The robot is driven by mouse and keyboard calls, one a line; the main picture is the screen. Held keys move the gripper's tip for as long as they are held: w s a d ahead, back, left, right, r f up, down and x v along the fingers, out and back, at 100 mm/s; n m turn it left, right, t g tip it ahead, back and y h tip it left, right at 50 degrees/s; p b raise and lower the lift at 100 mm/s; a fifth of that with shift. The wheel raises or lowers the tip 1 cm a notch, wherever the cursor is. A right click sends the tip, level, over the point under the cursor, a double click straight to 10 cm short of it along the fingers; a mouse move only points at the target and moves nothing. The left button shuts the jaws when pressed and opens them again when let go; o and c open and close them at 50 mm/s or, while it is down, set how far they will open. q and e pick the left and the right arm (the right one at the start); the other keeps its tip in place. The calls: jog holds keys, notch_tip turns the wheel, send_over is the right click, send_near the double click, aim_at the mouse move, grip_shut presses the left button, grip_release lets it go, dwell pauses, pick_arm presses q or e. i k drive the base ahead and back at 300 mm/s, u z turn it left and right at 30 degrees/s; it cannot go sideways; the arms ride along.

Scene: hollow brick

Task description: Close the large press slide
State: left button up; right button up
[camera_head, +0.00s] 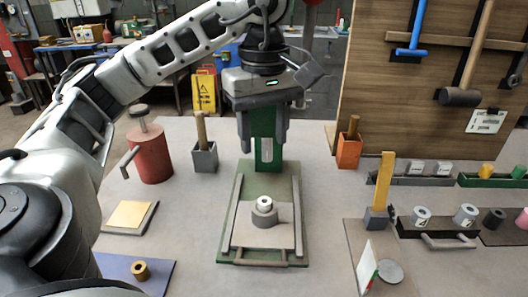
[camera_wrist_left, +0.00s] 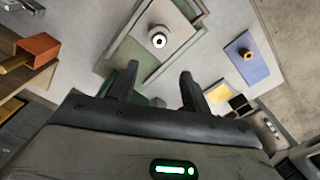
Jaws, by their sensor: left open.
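The large press has a green base (camera_head: 232,183) in the middle of the table and a green upright (camera_head: 265,163) at its back. Its pale slide (camera_head: 245,239) lies at the front of the base, between two rails, with a bar handle (camera_head: 260,263) along the front edge. A grey round holder with a white ring-shaped piece (camera_head: 264,204) sits on the slide; it also shows in the left wrist view (camera_wrist_left: 158,40). My left gripper (camera_head: 264,135) is open and empty, above the back of the press with fingers pointing down. It hides the press top. My right gripper is out of view.
A red cylinder with a handle (camera_head: 152,155) and a grey box (camera_head: 205,157) stand left of the press. An orange box (camera_head: 349,150) and a small press with a yellow upright (camera_head: 383,182) stand right. A wooden tool board (camera_head: 405,85) rises at back right.

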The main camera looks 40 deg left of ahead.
aim_at(253, 230)
jog(key=k, duration=1)
